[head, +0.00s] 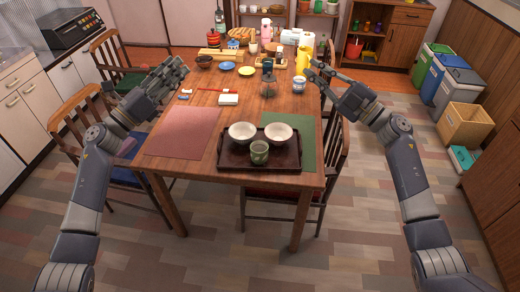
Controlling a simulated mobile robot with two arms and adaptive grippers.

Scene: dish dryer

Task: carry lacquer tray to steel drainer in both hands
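The dark lacquer tray (287,157) lies flat on the near end of the wooden table. It holds two white bowls (242,132) side by side at the back and a green cup (259,152) in front. My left gripper (185,67) is above the table's left side, beyond and left of the tray, with its fingers apart and empty. My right gripper (311,69) is above the table's right edge, beyond and right of the tray, open and empty. Neither touches the tray. I cannot make out a steel drainer in this view.
A pink mat (184,132) lies left of the tray; a green mat (305,130) is partly under its right side. Dishes, a glass jar (268,85) and a yellow pitcher (302,60) stand farther back. Chairs (70,115) flank the table. Bins (447,80) line the right.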

